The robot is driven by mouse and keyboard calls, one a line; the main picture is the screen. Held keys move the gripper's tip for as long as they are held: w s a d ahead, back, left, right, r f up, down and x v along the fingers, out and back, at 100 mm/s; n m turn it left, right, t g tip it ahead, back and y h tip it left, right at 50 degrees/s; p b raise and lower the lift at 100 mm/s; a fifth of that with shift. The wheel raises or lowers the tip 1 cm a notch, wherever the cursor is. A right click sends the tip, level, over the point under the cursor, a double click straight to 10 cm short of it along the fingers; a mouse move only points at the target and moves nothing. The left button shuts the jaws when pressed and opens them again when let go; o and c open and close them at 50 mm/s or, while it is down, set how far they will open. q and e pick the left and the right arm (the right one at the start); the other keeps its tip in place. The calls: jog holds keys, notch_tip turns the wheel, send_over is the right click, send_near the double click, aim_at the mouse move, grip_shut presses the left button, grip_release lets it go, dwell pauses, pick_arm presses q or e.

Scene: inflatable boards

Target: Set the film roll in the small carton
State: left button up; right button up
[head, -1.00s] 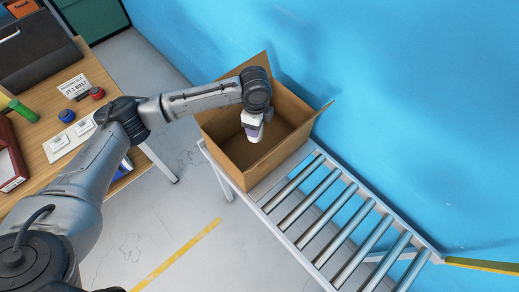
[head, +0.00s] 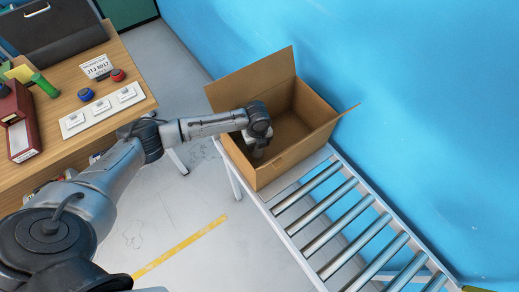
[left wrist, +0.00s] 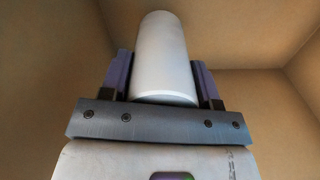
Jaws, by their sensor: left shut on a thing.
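The film roll (left wrist: 163,60) is a white cylinder, seen in the left wrist view between the two purple-grey fingers of my left gripper (left wrist: 161,80). The gripper is shut on it, and brown cardboard walls surround it in that view. In the head view the open carton (head: 292,155) stands at the end of the roller conveyor against the blue wall, flaps up. My left gripper (head: 258,152) reaches down into its near left part; its fingers and the roll are hidden there by the wrist and carton wall. I cannot tell whether the roll touches the floor. My right gripper is not in view.
The roller conveyor (head: 345,222) runs to the lower right, empty. A wooden table (head: 62,137) at left holds a red binder (head: 19,125), a green cylinder (head: 45,85), a white switch panel (head: 101,111) and blue and red buttons. Grey floor lies between table and conveyor.

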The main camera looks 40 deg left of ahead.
aim_at(257, 150)
pick_arm(q)
jog(key=shift+f, duration=0.75)
jog(key=shift+f+b, duration=0.45)
jog(key=shift+f, duration=1.05)
jog(key=shift+f, duration=0.15)
jog(key=o, duration=1)
notch_tip(257, 150, up, 12)
jog(key=shift+w+f+p, duration=0.1)
jog(key=shift+f+p, duration=0.15)
jog(key=shift+p, duration=0.95)
jog(key=shift+r, duration=0.45)
